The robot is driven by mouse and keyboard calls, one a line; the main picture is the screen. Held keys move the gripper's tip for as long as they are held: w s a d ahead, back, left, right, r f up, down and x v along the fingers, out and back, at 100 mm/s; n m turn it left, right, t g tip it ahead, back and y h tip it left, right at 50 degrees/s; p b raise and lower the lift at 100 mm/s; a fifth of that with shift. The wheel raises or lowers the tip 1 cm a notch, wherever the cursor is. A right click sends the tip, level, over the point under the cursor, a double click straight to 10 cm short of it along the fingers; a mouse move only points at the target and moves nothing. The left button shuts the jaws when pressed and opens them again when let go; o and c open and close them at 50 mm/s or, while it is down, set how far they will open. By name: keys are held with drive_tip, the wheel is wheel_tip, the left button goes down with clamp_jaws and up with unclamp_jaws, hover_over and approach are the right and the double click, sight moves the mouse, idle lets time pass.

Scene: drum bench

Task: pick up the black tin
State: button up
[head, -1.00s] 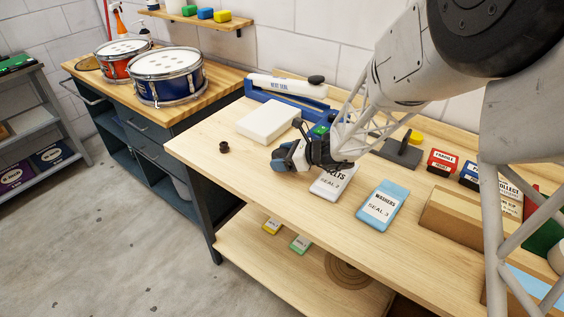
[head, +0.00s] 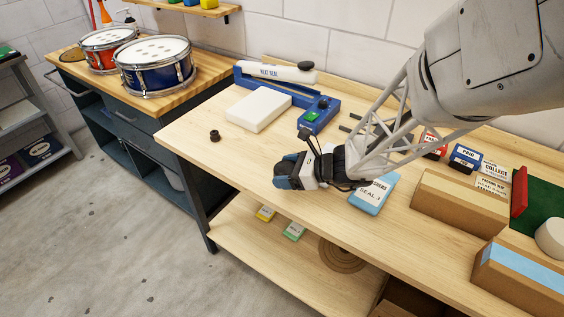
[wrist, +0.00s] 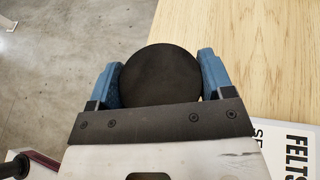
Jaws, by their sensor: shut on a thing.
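The black tin (wrist: 161,76), a round dark disc seen from its flat face, sits between the two blue fingers of my gripper (wrist: 160,80) in the wrist view. The fingers are closed on its sides. In the head view my gripper (head: 287,180) is near the front edge of the wooden bench, and the tin is hidden by the fingers. I cannot tell how far it is above the bench top.
A small black knob-like piece (head: 214,135) stands at the bench's left. A white block (head: 259,108), heat sealer (head: 318,117) and cardboard box (head: 457,207) stand around.

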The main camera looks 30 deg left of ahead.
drive_tip(key=shift+s+d+r, duration=0.1)
drive_tip(key=shift+s+d, duration=0.45)
drive_tip(key=shift+d, duration=0.15)
